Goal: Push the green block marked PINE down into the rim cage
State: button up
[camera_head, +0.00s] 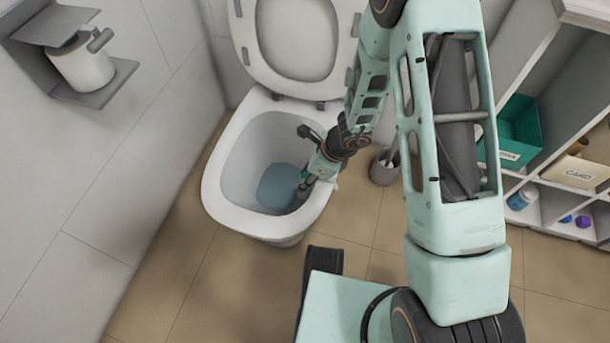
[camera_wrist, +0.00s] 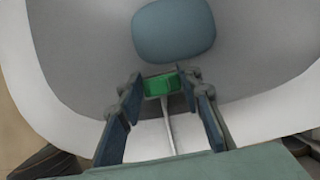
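The green block (camera_wrist: 161,84) shows in the wrist view between my fingertips, above the bowl's inner wall. Its marking is too small to read. My gripper (camera_wrist: 163,87) reaches over the toilet rim, a finger on each side of the block; I cannot tell whether both pads touch it. A thin pale strip (camera_wrist: 168,128) runs from the block towards the rim and looks like part of the rim cage; the rest of the cage is not clear. In the head view my gripper (camera_head: 302,188) is at the right inner side of the bowl, and the block is hardly discernible.
The toilet bowl (camera_head: 222,194) holds blue water (camera_head: 279,187); its lid (camera_head: 300,38) is up. A brush holder (camera_head: 383,168) stands to the right. Shelves with a green bin (camera_head: 520,130) and a CARD box (camera_head: 577,172) are further right. A paper roll (camera_head: 82,66) hangs left.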

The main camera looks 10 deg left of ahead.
jog(key=o, duration=0.5)
jog(key=shift+c, duration=0.2)
jog(key=shift+r, duration=0.15)
jog(key=v, duration=1.1)
jog(key=shift+d+r, duration=0.15)
jog(key=shift+r, duration=0.2)
